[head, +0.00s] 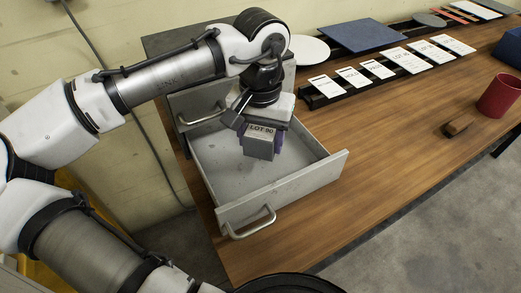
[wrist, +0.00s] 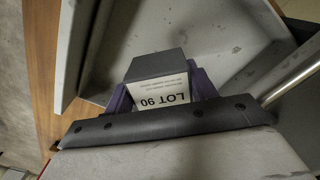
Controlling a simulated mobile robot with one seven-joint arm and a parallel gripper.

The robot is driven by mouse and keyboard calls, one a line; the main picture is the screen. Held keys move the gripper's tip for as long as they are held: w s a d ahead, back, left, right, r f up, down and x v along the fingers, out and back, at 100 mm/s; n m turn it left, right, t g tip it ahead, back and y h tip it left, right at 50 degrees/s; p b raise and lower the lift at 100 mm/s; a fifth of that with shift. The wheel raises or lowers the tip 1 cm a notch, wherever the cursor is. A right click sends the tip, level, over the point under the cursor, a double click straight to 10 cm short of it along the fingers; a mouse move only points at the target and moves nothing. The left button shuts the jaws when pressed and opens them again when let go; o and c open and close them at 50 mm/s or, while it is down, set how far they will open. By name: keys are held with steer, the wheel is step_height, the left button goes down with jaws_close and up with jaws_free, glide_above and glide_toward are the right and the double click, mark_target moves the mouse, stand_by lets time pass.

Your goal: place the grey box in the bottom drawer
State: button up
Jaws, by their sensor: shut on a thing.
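The grey box (head: 259,146) has a white label reading "LOT 90". My gripper (head: 262,137) is shut on it and holds it over the open bottom drawer (head: 335,172). In the wrist view the grey box (wrist: 158,67) sits between the purple fingers of my gripper (wrist: 160,92), label toward the camera. The drawer (wrist: 255,18) shows beyond it, with a bare floor. Whether the box touches the drawer floor cannot be told. The drawer is pulled out and looks empty.
The drawer's handle (head: 252,222) faces the front. A closed upper drawer with a handle (head: 203,116) is behind my gripper. On the wooden bench (head: 400,125) are a row of white cards (head: 405,60), a blue panel (head: 360,36), a brown block (head: 458,125) and a red cup (head: 499,95).

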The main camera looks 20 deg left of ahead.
mark_target(261, 153)
steer(key=shift+f, duration=2.1)
steer(key=shift+f, duration=0.2)
steer(key=o, duration=1.2)
step_height(261, 153, up, 12)
steer(key=shift+r, duration=0.2)
